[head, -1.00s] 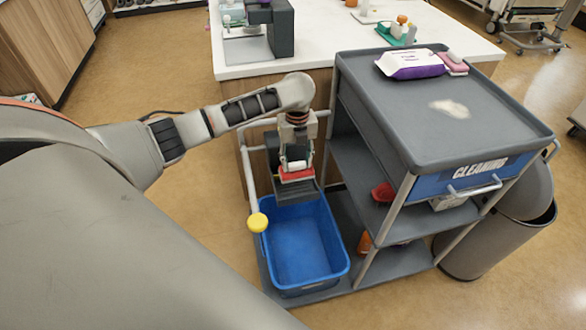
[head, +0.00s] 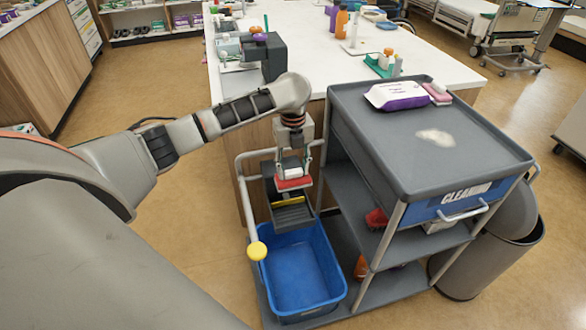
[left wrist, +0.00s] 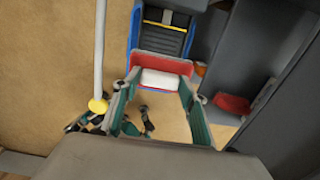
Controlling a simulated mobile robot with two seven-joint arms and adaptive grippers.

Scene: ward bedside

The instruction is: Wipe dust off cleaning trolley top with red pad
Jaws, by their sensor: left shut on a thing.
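My left gripper (head: 292,168) is shut on the white grip of the red pad (head: 293,183). The red pad is held above the black wringer (head: 292,214) of the blue bucket, left of the trolley. In the left wrist view the red pad (left wrist: 160,64) and its white grip (left wrist: 165,79) sit between the fingers (left wrist: 158,100). The grey trolley top (head: 400,150) carries a pale dust patch (head: 435,136) near its middle right. My right gripper is not in view.
A white and purple wipes pack (head: 397,96) and a pink item (head: 438,94) lie at the trolley top's back edge. The blue bucket (head: 300,275) stands at the trolley's left, beside a rail with a yellow knob (head: 257,251). A bin (head: 500,260) stands at right.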

